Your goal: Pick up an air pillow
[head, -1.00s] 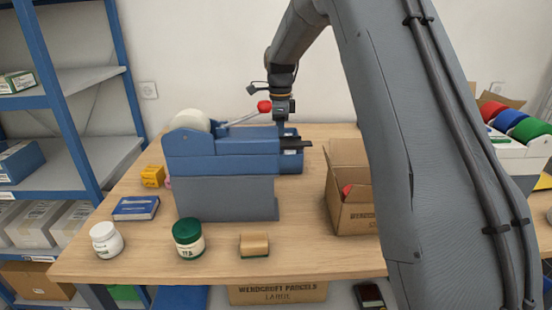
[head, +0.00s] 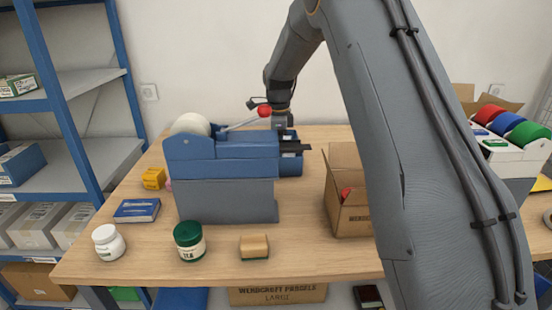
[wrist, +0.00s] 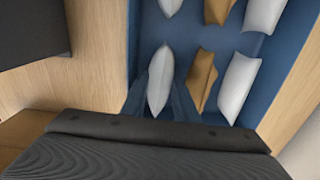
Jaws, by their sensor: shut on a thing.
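In the wrist view, several pillow-shaped packs, white and tan, stand in a blue bin (wrist: 205,42). My gripper (wrist: 160,95) is shut on a white air pillow (wrist: 160,72), one finger on each side of it, inside the bin. A tan pillow (wrist: 200,80) and another white pillow (wrist: 238,88) stand just to its right. In the head view, the bin (head: 291,164) shows only partly behind the blue dispenser. My gripper's fingers and the pillows are hidden there.
The blue dispenser (head: 220,165) with a white roll and a red-knobbed lever stands in front of the bin. An open cardboard box (head: 352,217) is to the right. A green-lidded jar (head: 189,242) and a sponge (head: 254,247) stand near the front edge.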

